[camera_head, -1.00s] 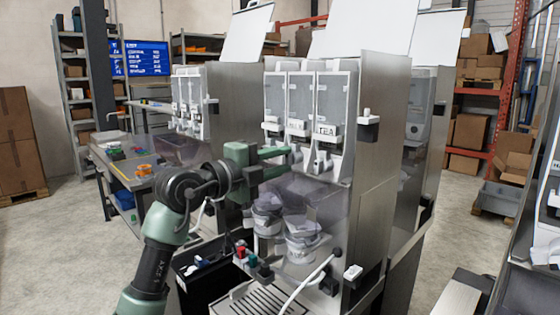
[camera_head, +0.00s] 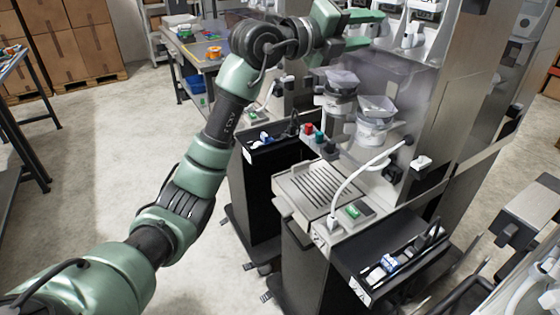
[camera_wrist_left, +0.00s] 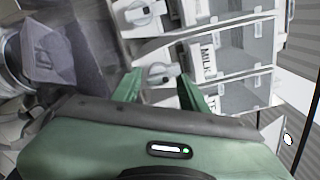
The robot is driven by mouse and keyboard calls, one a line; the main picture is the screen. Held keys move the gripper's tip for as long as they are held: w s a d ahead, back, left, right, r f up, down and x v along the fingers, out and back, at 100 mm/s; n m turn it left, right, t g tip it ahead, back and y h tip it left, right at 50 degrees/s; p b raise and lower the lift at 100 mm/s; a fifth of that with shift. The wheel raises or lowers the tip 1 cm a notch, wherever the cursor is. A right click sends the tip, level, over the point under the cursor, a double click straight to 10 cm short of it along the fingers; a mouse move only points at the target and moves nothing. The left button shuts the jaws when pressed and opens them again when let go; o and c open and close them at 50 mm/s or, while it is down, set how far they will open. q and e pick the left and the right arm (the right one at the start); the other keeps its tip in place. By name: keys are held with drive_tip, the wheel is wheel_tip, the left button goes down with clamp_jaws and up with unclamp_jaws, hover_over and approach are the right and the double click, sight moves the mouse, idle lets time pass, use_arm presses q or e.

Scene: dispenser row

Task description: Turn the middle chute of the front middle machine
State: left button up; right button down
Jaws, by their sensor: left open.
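The front middle machine (camera_head: 450,110) stands right of centre in the head view, its upper part cut off by the top edge. My left gripper (camera_head: 382,28) is at the machine's front, at chute height. In the left wrist view, the gripper (camera_wrist_left: 160,82) is open. A white chute (camera_wrist_left: 160,70) with a knob-like front lies between or just beyond its fingertips, in line with a canister labelled MILK (camera_wrist_left: 207,60). I cannot tell whether the fingers touch it. Another white chute (camera_wrist_left: 145,12) shows above. My right gripper is not in view.
Clear-sided mixing cups (camera_head: 376,115) sit below the chutes, behind a transparent cover. A drip tray (camera_head: 312,188), a white hose (camera_head: 355,180) and black side bins (camera_head: 272,140) lie lower. Another machine's edge (camera_head: 530,215) is at the right.

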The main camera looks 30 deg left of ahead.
use_arm(q)
drive_tip(key=m, duration=0.9)
drive_tip(key=shift+w+a, duration=0.1)
drive_tip(key=m, duration=0.2)
drive_tip(key=shift+r+m+p, duration=0.15)
drive_tip(key=shift+m+p, duration=0.25)
drive_tip(key=m+p, duration=0.5)
drive_tip(key=m, duration=0.1)
drive_tip(key=shift+r+m, duration=0.15)
drive_tip(key=shift+m, duration=0.25)
drive_tip(key=f+b+v, duration=0.1)
drive_tip(key=b+v, duration=0.3)
drive_tip(key=v, duration=0.4)
drive_tip(key=s+d+f+n+h, duration=0.2)
drive_tip(key=s+d+n+h, duration=0.4)
drive_tip(key=s+d+h, duration=0.15)
drive_tip(key=a+f+n+t+y, duration=0.1)
drive_tip(key=a+f+n+y, duration=0.4)
drive_tip(key=n, duration=0.6)
drive_tip(key=a+f+n+t+y, duration=0.1)
drive_tip(key=a+f+n+y, duration=0.3)
drive_tip(key=f+n+y, duration=0.4)
drive_tip(key=a+f+n+t+y, duration=0.2)
drive_tip(key=a+f+n+y, duration=0.3)
drive_tip(key=f+n, duration=0.5)
drive_tip(key=n+y, duration=0.2)
drive_tip(key=n, duration=0.1)
drive_tip(key=shift+a+f+n, duration=0.2)
drive_tip(key=shift+a+n, duration=0.1)
drive_tip(key=shift+a, duration=0.1)
